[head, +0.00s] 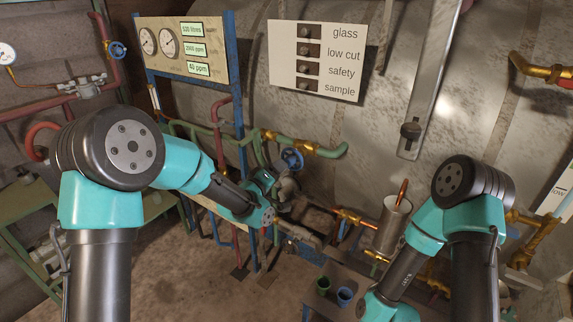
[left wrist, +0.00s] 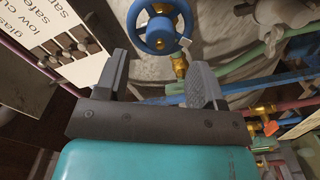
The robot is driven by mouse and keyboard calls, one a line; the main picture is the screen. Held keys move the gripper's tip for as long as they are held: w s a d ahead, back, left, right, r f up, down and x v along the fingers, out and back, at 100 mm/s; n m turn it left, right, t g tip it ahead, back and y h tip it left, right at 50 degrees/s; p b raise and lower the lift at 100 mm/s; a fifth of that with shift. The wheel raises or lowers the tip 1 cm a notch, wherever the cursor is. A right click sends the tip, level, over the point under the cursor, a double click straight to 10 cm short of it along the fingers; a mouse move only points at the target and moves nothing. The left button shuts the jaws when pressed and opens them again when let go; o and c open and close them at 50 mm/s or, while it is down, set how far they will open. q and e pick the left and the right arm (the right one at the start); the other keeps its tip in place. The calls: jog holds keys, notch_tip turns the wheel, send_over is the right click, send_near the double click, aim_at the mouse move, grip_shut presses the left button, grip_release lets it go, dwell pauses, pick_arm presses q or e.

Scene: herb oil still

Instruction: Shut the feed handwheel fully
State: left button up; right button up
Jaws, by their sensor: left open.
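A blue handwheel (head: 292,159) sits on the pipework in front of the big mottled vessel. It shows larger in the left wrist view, where its blue rim (left wrist: 160,47) lies beyond and between my fingertips, apart from them. No label on it can be read, so I cannot tell from the frames if it is the feed one. My left gripper (head: 286,190) is just below this wheel in the head view. In the left wrist view my left gripper (left wrist: 160,75) is open with nothing between its fingers. My right arm is at the lower right; its gripper is out of frame.
Another blue handwheel (head: 117,50) is on red pipe at far left. A gauge panel (head: 182,80) and a switch board (head: 283,75) stand above. Green pipe (head: 325,152) runs close beside the nearer wheel. A metal can (head: 392,222) and two small cups (head: 344,296) stand lower right.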

aim_at(290, 161)
pick_arm(q)
jog(key=x, duration=0.6)
jog(key=c, duration=0.9)
